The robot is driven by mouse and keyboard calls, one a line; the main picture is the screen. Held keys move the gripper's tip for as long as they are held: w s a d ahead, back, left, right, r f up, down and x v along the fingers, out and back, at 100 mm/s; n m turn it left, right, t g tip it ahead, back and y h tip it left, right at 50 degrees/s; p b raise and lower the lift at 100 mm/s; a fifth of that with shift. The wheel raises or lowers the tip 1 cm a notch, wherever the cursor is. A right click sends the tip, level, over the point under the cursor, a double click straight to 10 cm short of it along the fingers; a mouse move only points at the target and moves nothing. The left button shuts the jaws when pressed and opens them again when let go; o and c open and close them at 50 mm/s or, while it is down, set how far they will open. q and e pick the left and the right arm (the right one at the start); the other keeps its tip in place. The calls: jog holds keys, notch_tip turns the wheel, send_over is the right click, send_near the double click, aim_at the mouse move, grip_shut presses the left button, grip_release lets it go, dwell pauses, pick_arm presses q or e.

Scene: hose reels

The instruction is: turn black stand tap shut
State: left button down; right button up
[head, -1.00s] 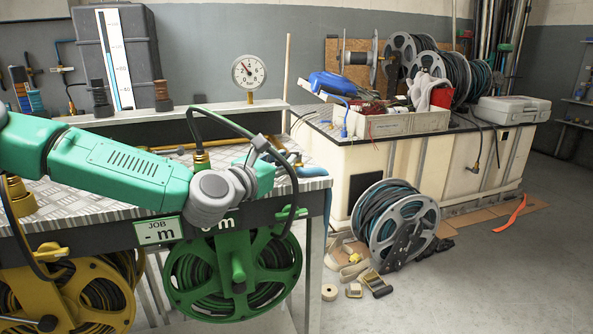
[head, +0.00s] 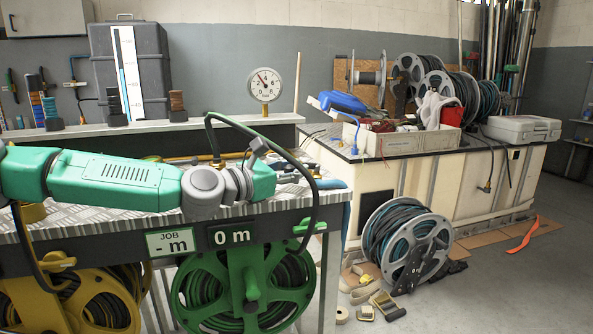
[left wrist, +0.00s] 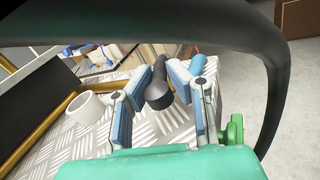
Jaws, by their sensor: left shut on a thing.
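In the left wrist view, a dark grey-black handle with a rounded end (left wrist: 158,95), seemingly the black stand tap, sits between the blue pads of my left gripper (left wrist: 160,78). The gripper is shut on it, above the checker-plate bench top (left wrist: 95,132). In the head view my green left arm reaches across the bench from the left. Its wrist hides most of the gripper and the tap. How far the tap is turned cannot be told. My right gripper is in neither view.
A black hose loop (head: 316,200) arches close around the gripper. A round gauge (head: 264,84) stands behind the bench. Green (head: 190,290) and yellow (head: 30,310) reels sit below its front edge. A grey reel (head: 407,243) stands on the floor to the right.

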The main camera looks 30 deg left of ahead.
pick_arm(q)
jog(key=c, duration=1.6)
grip_release()
jog(key=shift+w+d+f, duration=0.1)
jog(key=shift+w+f, duration=0.05)
jog(key=shift+f, duration=0.1)
jog(key=shift+o, duration=0.2)
jog(key=shift+r, duration=0.1)
jog(key=shift+s+a, duration=0.35)
jog(key=shift+s, duration=0.15)
jog(key=v, duration=0.9)
jog(key=shift+a, duration=0.1)
jog(key=shift+v, duration=0.85)
